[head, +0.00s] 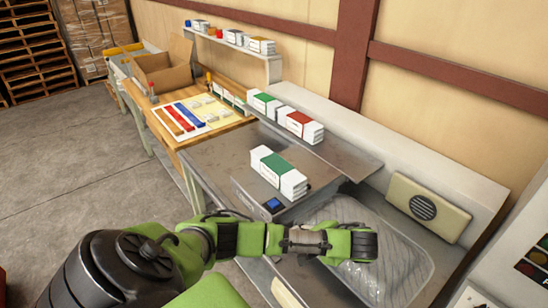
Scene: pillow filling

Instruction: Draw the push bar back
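I cannot clearly pick out a push bar in the head view. My green and black arm comes in from the lower left and reaches right across the picture. Its visible end lies over clear plastic film (385,270) on the metal bench, and no fingers show there. My other arm's gripper is not in view.
A red-banded carton stack (300,124) and another green-banded stack (264,104) sit on the back ledge. A beige speaker-like panel (428,207) is at right. A wooden table (165,130) with a colored chart and an open cardboard box (163,73) stand at left. The floor at left is clear.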

